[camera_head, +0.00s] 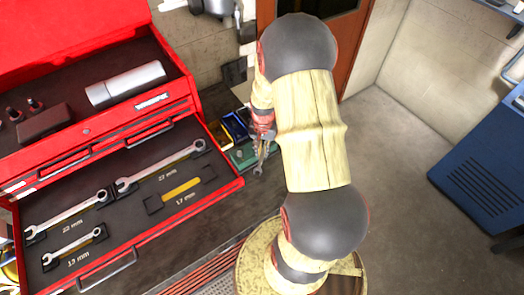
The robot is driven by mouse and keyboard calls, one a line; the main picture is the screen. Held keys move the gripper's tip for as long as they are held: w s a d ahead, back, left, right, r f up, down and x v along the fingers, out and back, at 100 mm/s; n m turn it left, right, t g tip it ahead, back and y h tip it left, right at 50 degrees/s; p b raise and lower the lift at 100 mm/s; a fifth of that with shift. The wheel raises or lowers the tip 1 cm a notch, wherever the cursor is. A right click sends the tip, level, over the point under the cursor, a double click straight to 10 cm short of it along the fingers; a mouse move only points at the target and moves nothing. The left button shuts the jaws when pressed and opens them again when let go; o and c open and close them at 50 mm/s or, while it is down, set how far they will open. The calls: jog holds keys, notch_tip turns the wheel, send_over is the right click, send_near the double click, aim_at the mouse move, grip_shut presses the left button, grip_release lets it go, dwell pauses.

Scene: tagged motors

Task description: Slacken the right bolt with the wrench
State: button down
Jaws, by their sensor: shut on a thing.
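My gripper (262,143) is small and partly hidden beside my own arm, over the dark bench right of the red tool chest. It points down and is shut on a wrench, of which only a small grey metal part seems to show just below the fingers. In the open drawer (222,205), the slot marked 17 mm (181,188) shows a yellow shape and no metal wrench. The right bolt cannot be made out in this view.
Several wrenches, one marked 22 mm (68,214), lie in the drawer. A silver cylinder (126,84) lies on the chest's upper tray. Small blue and yellow bins (235,127) and a green item (243,156) are beside my gripper. A blue cabinet (485,165) stands right; floor between is clear.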

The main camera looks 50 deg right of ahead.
jog(key=shift+s+d+n, duration=0.55)
jog(key=shift+s+n, duration=0.2)
jog(key=shift+n, duration=0.45)
jog(key=shift+s+d+n, duration=0.65)
jog(key=shift+d+n, duration=0.05)
jog(key=shift+n, duration=0.5)
jog(key=shift+s+d+n, duration=0.25)
jog(key=shift+d+n, duration=0.2)
jog(key=shift+n, duration=0.15)
jog(key=shift+s+d+n, duration=0.25)
jog(key=shift+d+n, duration=0.15)
jog(key=shift+n, duration=0.2)
jog(key=shift+s+d+n, duration=0.3)
jog(key=shift+d+n, duration=0.6)
jog(key=shift+n, duration=0.3)
